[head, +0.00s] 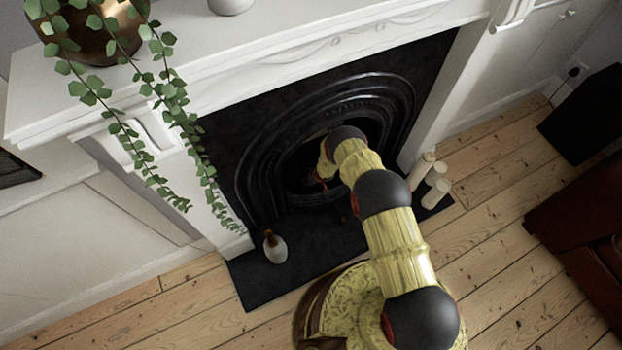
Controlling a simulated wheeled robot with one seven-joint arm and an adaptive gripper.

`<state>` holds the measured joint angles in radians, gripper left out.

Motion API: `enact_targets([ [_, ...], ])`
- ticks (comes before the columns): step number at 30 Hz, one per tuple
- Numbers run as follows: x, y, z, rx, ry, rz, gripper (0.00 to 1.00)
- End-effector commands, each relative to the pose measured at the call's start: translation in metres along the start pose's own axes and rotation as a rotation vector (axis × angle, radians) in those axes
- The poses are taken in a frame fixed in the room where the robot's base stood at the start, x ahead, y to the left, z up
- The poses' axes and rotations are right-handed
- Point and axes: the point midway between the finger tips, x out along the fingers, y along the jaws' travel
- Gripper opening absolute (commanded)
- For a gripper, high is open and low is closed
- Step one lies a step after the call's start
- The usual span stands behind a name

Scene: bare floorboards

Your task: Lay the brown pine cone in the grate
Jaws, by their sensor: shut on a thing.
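The grate (308,199) is a black iron basket low in the arched black fireplace. My arm reaches from the lower right into the fireplace opening. My gripper (317,183) is at the grate, small, dark and partly hidden by my wrist. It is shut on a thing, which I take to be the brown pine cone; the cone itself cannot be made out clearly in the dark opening. I cannot tell whether the cone touches the grate.
A white mantelpiece (330,45) with a trailing plant (165,95) overhangs the fireplace. On the black hearth (305,252), a pale bottle (275,247) stands left and white candles (430,180) stand right. A black box (585,118) and dark red furniture (575,220) are at the right.

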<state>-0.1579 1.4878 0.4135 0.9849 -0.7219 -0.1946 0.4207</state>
Motion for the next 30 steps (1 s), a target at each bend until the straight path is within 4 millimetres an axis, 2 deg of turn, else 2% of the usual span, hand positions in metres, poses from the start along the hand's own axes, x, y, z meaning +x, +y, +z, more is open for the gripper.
enact_targets([
  [30, 0.010, 0.000, 0.005, 0.000, 0.000, 0.000, 0.28],
])
